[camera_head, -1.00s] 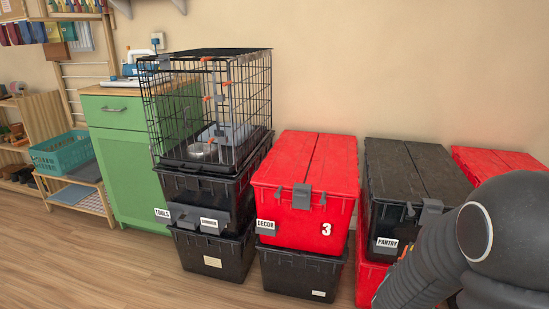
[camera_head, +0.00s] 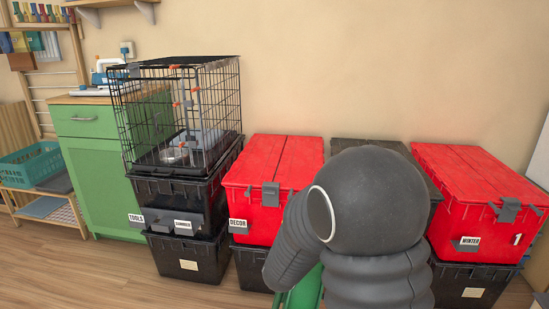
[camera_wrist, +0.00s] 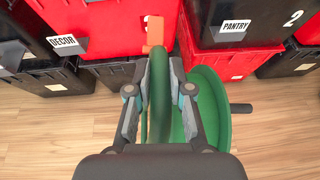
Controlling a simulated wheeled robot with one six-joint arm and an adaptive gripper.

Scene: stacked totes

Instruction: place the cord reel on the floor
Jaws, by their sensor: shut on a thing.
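The green cord reel (camera_wrist: 207,110) is in my gripper (camera_wrist: 160,85) in the wrist view. The fingers are shut on a green upright part of the reel, with an orange piece at its top and a dark handle sticking out to the right. In the head view only a bit of the green reel (camera_head: 303,290) shows below my arm; the gripper is hidden there. The wooden floor (camera_wrist: 55,120) shows around the reel in the wrist view. I cannot tell whether the reel touches the floor.
Stacked totes stand close ahead: a red DECOR tote (camera_head: 262,180), a red WINTER tote (camera_head: 470,210) and a black PANTRY tote (camera_wrist: 235,22). A wire crate (camera_head: 180,115) sits on black totes at left. Bare floor (camera_head: 90,275) lies at front left.

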